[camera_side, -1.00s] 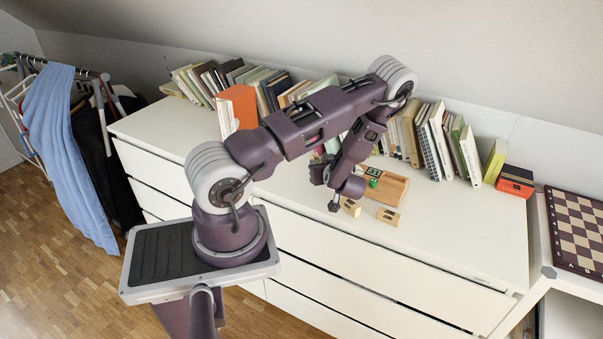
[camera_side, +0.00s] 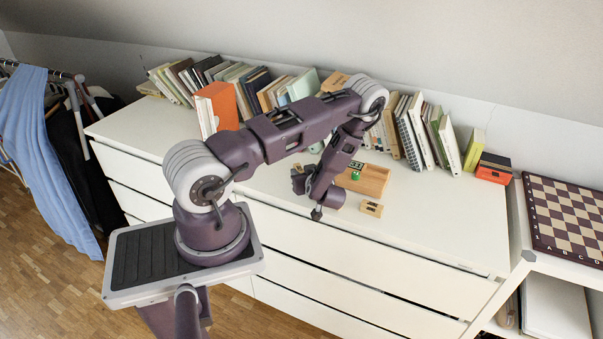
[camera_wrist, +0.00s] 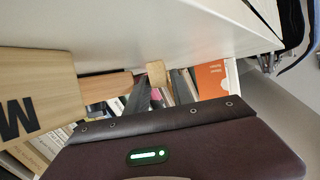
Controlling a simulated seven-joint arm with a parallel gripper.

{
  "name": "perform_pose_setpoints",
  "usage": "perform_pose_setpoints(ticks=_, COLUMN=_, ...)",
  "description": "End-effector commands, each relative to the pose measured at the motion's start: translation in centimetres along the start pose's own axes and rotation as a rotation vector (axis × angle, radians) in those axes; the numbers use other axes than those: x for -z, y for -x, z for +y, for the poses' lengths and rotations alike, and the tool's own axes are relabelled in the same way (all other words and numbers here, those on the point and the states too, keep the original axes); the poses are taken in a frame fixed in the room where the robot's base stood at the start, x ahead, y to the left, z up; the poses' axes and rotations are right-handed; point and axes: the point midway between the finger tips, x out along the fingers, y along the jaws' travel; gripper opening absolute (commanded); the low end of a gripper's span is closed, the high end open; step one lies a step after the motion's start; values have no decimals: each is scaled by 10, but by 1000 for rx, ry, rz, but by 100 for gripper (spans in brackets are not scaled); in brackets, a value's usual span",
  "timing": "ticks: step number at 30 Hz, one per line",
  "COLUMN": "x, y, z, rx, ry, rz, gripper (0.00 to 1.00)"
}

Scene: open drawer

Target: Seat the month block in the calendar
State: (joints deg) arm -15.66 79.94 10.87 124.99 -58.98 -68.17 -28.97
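The wooden calendar tray (camera_side: 374,184) lies on the white dresser, with a dark-and-white piece (camera_side: 356,165) and a green piece (camera_side: 356,176) at its left end. A small wooden block with dark marks (camera_side: 372,208) lies in front of it. My gripper (camera_side: 306,184) is low over the dresser, left of the tray; its fingers are not clear. In the wrist view a large wooden block with a dark M (camera_wrist: 35,95) is close at the left edge, cut off. I cannot tell whether it is held. A wooden bar (camera_wrist: 105,86) and a small wooden piece (camera_wrist: 156,73) show beyond it.
Books (camera_side: 415,135) and an orange-and-white file box (camera_side: 222,104) line the dresser's back. A yellow box (camera_side: 474,150) and an orange-black box (camera_side: 493,168) end the row. A chessboard (camera_side: 565,215) lies at right. The dresser top (camera_side: 440,215) is clear right of the tray.

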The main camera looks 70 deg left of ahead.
Motion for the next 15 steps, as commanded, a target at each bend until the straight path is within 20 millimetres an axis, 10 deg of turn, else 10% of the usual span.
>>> perform_pose_setpoints(ticks=15, x=1, y=97, z=1, rx=-6, ry=-2, rz=-1, gripper=28)
